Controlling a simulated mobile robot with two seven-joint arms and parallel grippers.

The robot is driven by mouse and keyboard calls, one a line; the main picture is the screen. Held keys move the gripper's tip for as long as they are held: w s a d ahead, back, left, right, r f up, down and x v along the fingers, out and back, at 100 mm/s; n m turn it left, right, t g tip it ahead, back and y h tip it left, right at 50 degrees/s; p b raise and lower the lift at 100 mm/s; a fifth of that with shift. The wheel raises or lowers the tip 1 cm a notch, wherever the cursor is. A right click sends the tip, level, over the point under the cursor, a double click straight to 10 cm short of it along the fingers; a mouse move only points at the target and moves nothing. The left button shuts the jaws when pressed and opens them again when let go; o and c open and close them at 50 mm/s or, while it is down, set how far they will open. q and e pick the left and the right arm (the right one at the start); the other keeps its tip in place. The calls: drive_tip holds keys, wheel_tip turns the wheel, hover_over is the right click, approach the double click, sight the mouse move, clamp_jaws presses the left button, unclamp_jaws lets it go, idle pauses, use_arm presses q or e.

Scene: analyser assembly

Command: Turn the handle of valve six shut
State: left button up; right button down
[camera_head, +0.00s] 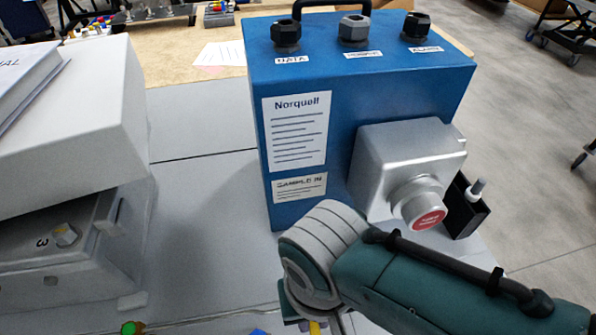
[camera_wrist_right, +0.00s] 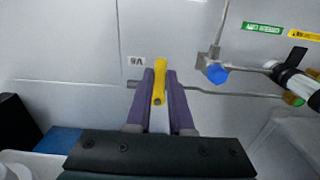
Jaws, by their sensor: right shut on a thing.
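The valve handle is a yellow lever (camera_wrist_right: 159,82) in the right wrist view, beside an upside-down label (camera_wrist_right: 136,60) that seems to read V6. Its length runs across the thin metal tube (camera_wrist_right: 205,92). My right gripper (camera_wrist_right: 160,74) has its two purple fingers on either side of the lever and is shut on it. The valve body under the lever is hidden. In the head view, a bit of yellow (camera_head: 315,327) shows at the bottom edge below my right arm, which covers most of that spot. My left gripper is not in view.
A blue-handled valve (camera_wrist_right: 217,73) stands close right of the gripper, with a green-ended fitting (camera_wrist_right: 293,98) farther right. In the head view, a blue analyser box (camera_head: 370,95) with a silver housing (camera_head: 400,165) stands just beyond my arm. A white casing (camera_head: 85,110) is at left.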

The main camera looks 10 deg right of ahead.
drive_tip(key=c, duration=0.8)
unclamp_jaws()
wheel_tip(320, 180, up, 10)
drive_tip(key=p, duration=0.5)
